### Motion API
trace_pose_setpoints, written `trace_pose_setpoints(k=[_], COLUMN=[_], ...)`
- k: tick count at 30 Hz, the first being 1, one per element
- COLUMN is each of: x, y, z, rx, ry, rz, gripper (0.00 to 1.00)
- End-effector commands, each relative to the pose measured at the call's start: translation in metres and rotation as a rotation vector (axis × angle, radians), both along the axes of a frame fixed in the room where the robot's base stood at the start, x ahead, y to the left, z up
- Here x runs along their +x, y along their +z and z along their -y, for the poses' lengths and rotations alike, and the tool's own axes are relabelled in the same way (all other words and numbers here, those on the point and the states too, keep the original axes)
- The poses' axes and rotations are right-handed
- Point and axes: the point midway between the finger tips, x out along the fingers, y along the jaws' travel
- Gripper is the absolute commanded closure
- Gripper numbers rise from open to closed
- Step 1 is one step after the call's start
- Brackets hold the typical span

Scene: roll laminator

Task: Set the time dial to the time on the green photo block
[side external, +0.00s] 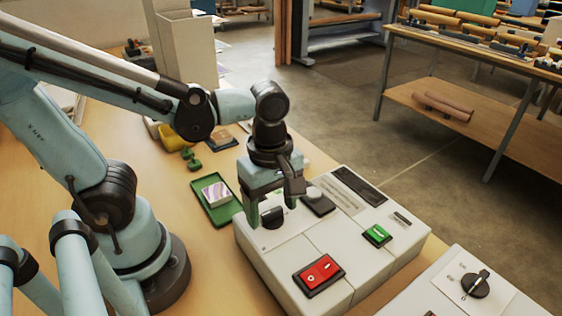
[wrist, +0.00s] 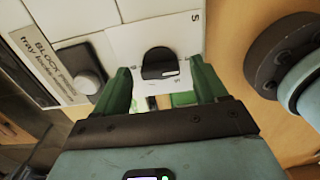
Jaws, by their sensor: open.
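My gripper (side external: 268,208) points down over the near-left part of the white machine, with its green fingers open. In the wrist view a black dial (wrist: 159,62) sits between the two fingers, which stand apart on either side of it. The same dial (side external: 272,217) is partly hidden by the gripper in the side view. I cannot tell whether either finger touches it. A small block with a pale picture face (side external: 216,194) lies in a green tray (side external: 222,216) left of the machine. No time on it is readable.
The machine carries a red switch (side external: 319,271), a green switch (side external: 377,235) and a dark grey knob (side external: 317,203) close to my gripper. A second white unit at the lower right has another black dial (side external: 475,284). Green pieces (side external: 191,158) lie behind the tray.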

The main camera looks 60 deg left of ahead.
Motion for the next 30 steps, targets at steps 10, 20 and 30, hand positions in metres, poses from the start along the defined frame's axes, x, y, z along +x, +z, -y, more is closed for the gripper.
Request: trace_pose_setpoints(k=[10,20,30], x=[-0.0002,-0.0002,-0.0002], y=[-0.0012,-0.0010,-0.0010], z=[0.0000,0.0000,0.0000], rx=[0.000,0.000,0.000], ry=[0.000,0.000,-0.054], rz=[0.000,0.000,0.000], gripper=[0.34,0.84,0.84])
